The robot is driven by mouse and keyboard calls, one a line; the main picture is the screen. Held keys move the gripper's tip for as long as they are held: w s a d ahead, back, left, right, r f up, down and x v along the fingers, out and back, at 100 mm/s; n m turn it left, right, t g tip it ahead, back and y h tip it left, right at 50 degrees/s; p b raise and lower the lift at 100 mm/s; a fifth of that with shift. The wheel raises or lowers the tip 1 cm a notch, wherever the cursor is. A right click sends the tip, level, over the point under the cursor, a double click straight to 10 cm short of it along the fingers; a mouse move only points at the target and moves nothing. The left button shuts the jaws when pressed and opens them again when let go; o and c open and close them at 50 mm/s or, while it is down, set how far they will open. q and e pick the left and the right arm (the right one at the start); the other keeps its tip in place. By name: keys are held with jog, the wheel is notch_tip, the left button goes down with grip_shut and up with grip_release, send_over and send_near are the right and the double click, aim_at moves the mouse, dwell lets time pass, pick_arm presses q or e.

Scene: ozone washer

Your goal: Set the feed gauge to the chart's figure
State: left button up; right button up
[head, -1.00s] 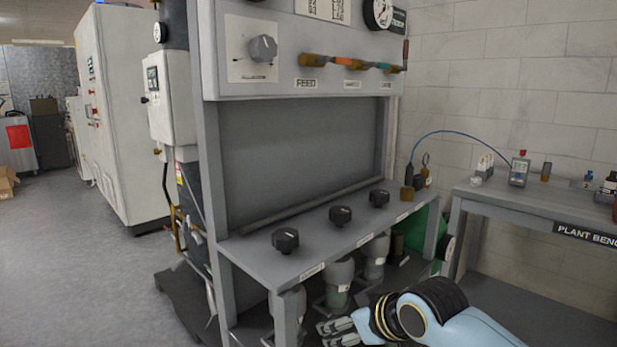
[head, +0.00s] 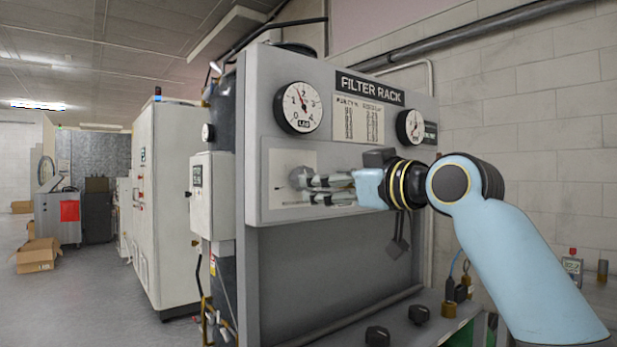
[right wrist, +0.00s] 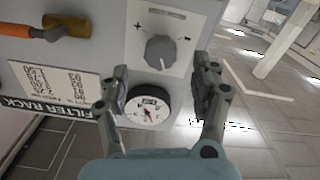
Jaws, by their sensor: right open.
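The feed gauge (head: 298,108) is a round white dial at the panel's upper left; its needle points upward and slightly left. It also shows in the right wrist view (right wrist: 147,107). The chart (head: 357,120) is right of it, its figures too small to read; it also shows in the right wrist view (right wrist: 62,88). The grey knob (right wrist: 160,53) with plus and minus marks sits on a pale plate below the gauge; in the head view it is partly hidden. My right gripper (head: 322,188) is open before the knob, its fingers on either side in the right wrist view (right wrist: 162,78).
A second gauge (head: 411,126) is on the panel's right. An orange-and-brown valve fitting (right wrist: 70,24) juts from the panel beside the knob plate. Black knobs (head: 377,336) stand on the shelf below.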

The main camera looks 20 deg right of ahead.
jog(key=p+x, duration=0.1)
jog(key=x, duration=0.5)
jog(key=shift+w, duration=0.1)
jog(key=c, duration=1.2)
jog(key=shift+o, duration=0.2)
jog(key=shift+m+p, duration=0.95)
jog(key=shift+m, duration=0.05)
jog(key=o, duration=1.2)
jog(key=shift+c, duration=0.2)
